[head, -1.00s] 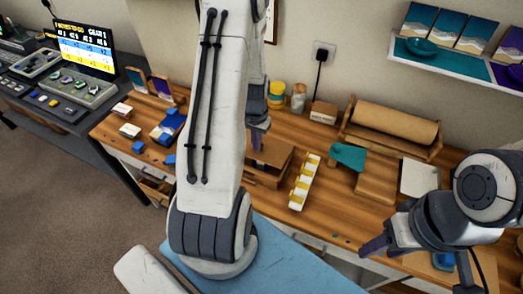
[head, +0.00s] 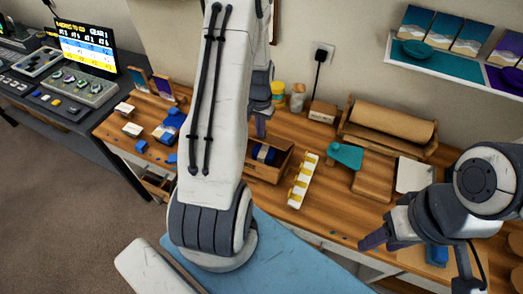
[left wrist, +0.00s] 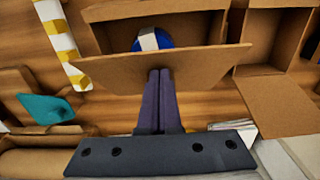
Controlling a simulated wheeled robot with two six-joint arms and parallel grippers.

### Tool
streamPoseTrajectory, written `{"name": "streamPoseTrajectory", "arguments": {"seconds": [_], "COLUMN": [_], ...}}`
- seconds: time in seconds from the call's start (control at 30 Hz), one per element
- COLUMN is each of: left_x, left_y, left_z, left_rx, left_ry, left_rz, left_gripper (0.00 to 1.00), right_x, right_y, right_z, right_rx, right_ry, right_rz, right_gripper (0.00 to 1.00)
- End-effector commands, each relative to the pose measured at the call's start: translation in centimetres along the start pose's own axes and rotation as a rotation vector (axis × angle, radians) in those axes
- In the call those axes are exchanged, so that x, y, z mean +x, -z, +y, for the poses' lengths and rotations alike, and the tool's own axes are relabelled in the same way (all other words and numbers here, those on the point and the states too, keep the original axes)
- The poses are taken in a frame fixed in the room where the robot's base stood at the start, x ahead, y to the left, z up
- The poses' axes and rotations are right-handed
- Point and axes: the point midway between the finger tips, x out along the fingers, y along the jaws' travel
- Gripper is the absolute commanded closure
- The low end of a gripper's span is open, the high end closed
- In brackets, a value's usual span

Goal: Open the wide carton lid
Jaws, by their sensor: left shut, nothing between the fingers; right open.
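The wide carton (head: 262,176) stands on the wooden table, partly behind my left arm, with blue things visible inside. In the left wrist view the carton (left wrist: 100,30) is open at the top, and a blue and white round item (left wrist: 152,39) shows in it. Its lid (left wrist: 110,70) stands raised, across the view. My left gripper (head: 261,130) is shut and empty at the carton's far side. In the left wrist view its fingertips (left wrist: 160,72) are at the lid's edge; touching or just apart, I cannot tell. My right gripper (head: 368,246) is open, near the table's front right.
A white and yellow strip (head: 303,181) lies right of the carton. A teal item (head: 345,154) and a paper roll (head: 393,122) are further right. Another open carton (left wrist: 270,35) is beside the wide one in the left wrist view. Jars (head: 297,97) stand at the wall.

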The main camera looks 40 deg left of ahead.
Motion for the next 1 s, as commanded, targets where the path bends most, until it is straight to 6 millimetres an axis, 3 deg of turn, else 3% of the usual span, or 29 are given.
{"name": "streamPoseTrajectory", "arguments": {"seconds": [1.0], "left_x": [-2.1], "left_y": [4.1], "left_z": [0.1], "left_rx": [0.002], "left_ry": [0.0], "left_rz": [0.002], "left_gripper": [1.0], "right_x": [-1.9], "right_y": [0.1], "right_z": [-0.1], "right_rx": [0.0], "right_ry": [0.0], "right_rz": [0.0], "right_gripper": [0.5]}}
